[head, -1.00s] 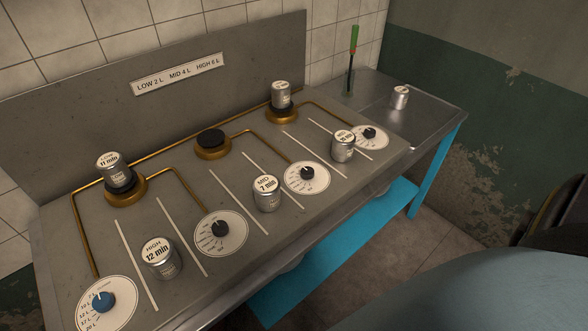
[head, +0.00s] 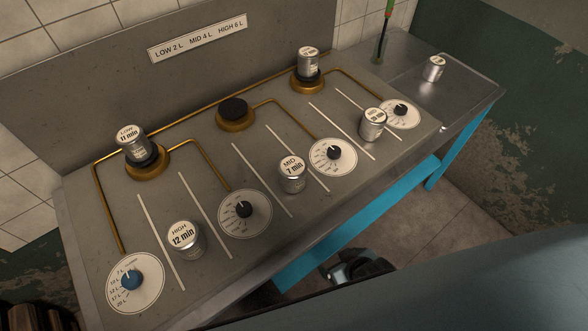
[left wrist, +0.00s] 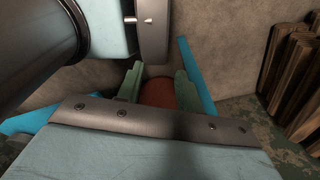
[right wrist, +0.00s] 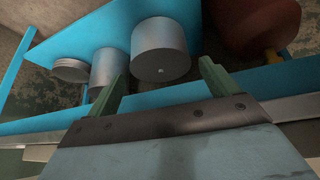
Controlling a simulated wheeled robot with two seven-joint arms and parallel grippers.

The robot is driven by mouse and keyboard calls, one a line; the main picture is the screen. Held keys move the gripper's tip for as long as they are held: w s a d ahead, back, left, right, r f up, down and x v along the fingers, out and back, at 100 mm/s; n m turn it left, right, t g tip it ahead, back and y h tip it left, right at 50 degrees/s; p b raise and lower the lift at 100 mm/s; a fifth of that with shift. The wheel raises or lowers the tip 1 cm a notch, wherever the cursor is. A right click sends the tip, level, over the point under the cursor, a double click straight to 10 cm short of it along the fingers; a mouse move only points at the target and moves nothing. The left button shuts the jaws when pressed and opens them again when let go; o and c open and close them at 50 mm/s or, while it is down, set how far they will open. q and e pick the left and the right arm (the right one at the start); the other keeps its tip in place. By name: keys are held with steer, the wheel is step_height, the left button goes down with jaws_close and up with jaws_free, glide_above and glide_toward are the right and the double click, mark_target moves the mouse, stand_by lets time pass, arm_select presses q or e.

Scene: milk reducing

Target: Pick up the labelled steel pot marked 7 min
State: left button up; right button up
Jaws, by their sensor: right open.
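The steel pot marked MID 7 min (head: 291,175) stands upright on the grey worktop, between two pale strips and left of the middle dial. My right gripper (head: 352,267) shows as a dark shape below the worktop's front edge, apart from the pot. In the right wrist view its green fingers (right wrist: 160,88) are spread and empty, facing large grey cylinders under the bench. In the left wrist view my left gripper (left wrist: 158,86) has its green fingers apart with nothing seen held; it is outside the head view.
A HIGH 12 min pot (head: 185,238) and another pot (head: 372,125) stand along the front. Pots sit on the left burner (head: 147,169) and right burner (head: 308,82); the middle burner (head: 235,117) is bare. Another pot (head: 434,68) stands on the side table.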

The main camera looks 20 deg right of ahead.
step_height(320, 180, up, 7)
steer(key=w+t, duration=0.1)
steer(key=w, duration=0.1)
steer(key=t+y+p, duration=0.2)
steer(key=t, duration=0.4)
glide_toward(300, 179)
steer(key=x, duration=0.7)
steer(key=shift+w+a+b, duration=0.15)
steer(key=shift+w+b, duration=0.25)
steer(key=shift+f+b+x, duration=0.2)
steer(key=shift+b+x, duration=0.1)
steer(key=shift+x, duration=2.7)
arm_select(q)
steer(key=shift+w+r, duration=0.55)
arm_select(e)
steer(key=shift+s+r, duration=0.1)
steer(key=c, duration=1.2)
